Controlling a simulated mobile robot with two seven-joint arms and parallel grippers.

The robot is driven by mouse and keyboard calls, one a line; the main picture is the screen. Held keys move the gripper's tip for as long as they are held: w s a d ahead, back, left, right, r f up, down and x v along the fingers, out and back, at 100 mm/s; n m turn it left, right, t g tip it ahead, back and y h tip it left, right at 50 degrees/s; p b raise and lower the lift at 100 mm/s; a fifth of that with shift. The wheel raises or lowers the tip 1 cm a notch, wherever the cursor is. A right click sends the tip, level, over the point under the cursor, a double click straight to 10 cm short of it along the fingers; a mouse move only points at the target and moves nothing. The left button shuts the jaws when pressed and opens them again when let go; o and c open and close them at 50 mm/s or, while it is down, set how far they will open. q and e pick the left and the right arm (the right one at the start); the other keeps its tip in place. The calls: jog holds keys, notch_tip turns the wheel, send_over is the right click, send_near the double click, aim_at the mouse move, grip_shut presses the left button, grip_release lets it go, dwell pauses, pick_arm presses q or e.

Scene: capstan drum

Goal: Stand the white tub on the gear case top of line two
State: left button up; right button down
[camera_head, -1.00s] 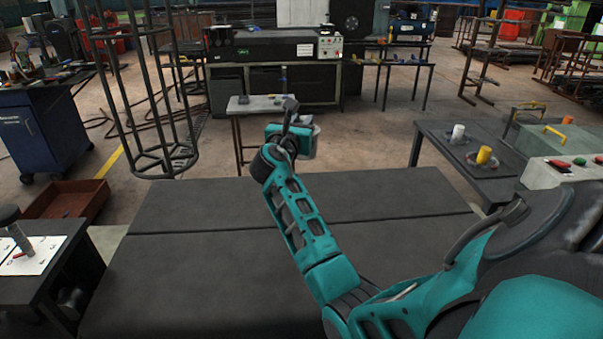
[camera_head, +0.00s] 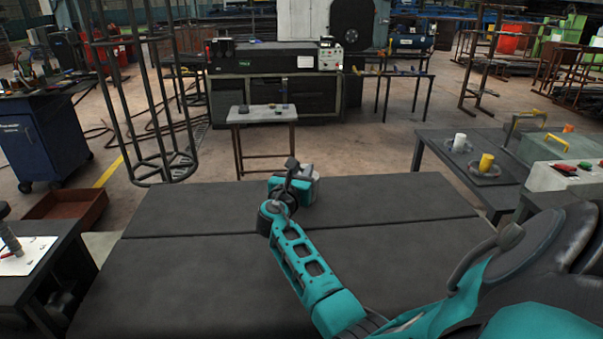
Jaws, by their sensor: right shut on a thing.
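My right gripper (camera_head: 290,186) reaches out over the far part of the dark flat bench top, with its back towards me. It is shut on the white tub (camera_head: 312,186). Only the tub's pale right side shows past the gripper; its fingertips and the rest of the tub are hidden. I cannot tell whether the tub touches the bench below it. No marking tells me which surface is the gear case top of line two. My left gripper is not in view.
The dark bench top (camera_head: 190,270) is otherwise clear. A small table (camera_head: 262,116) with small dark items stands beyond it. A wire cage stand (camera_head: 160,165) rises at left.

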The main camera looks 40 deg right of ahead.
jog(key=shift+f, duration=0.1)
jog(key=c, duration=0.9)
grip_release()
jog(key=v, duration=1.2)
jog(key=shift+p, duration=0.4)
jog(key=shift+s, duration=0.1)
